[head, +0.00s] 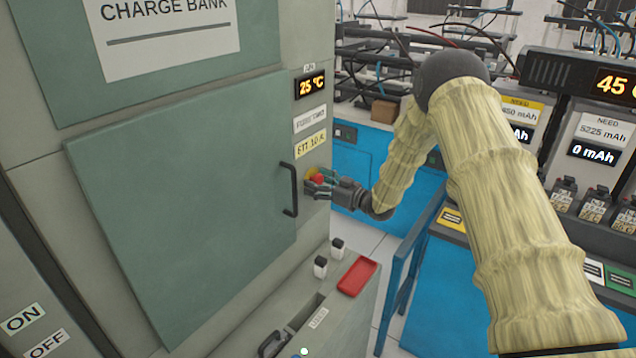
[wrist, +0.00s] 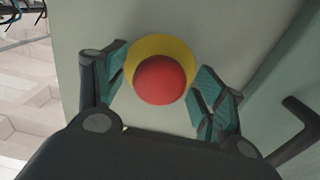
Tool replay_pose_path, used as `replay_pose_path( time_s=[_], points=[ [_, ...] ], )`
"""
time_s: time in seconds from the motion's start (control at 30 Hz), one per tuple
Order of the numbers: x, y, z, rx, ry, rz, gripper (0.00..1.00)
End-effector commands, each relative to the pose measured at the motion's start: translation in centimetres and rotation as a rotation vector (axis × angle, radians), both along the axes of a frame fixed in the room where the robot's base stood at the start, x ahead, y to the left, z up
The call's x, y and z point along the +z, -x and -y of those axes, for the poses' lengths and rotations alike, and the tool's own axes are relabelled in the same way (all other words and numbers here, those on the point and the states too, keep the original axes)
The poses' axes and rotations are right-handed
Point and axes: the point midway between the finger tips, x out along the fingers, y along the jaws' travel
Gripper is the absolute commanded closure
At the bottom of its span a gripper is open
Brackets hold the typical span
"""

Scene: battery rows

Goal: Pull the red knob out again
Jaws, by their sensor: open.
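The red knob (head: 317,178) sits on a yellow round base on the narrow right-hand panel of the grey-green cabinet, below the labels. In the wrist view the red knob (wrist: 160,79) is in front of its yellow base (wrist: 160,50). My gripper (head: 322,182) is at the panel, with its fingers on either side of the knob. In the wrist view my gripper (wrist: 165,85) is open, and gaps show between its teal finger pads and the red knob. How far the knob stands out from its base I cannot tell.
A black door handle (head: 289,190) is just left of the knob and also shows in the wrist view (wrist: 297,125). A blue frame (head: 400,270) stands right of the ledge.

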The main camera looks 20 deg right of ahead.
Motion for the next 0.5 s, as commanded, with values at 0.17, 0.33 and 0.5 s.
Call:
replay_pose_path(
  time_s=[0.17,0.33,0.5],
  points=[
    [0.01,0.02,0.03,0.0,0.0,0.0,0.56],
    [0.02,0.02,0.04,0.0,0.0,0.0,0.87],
    [-0.05,0.17,0.19,-0.001,0.0,0.0,0.98]
  ],
)
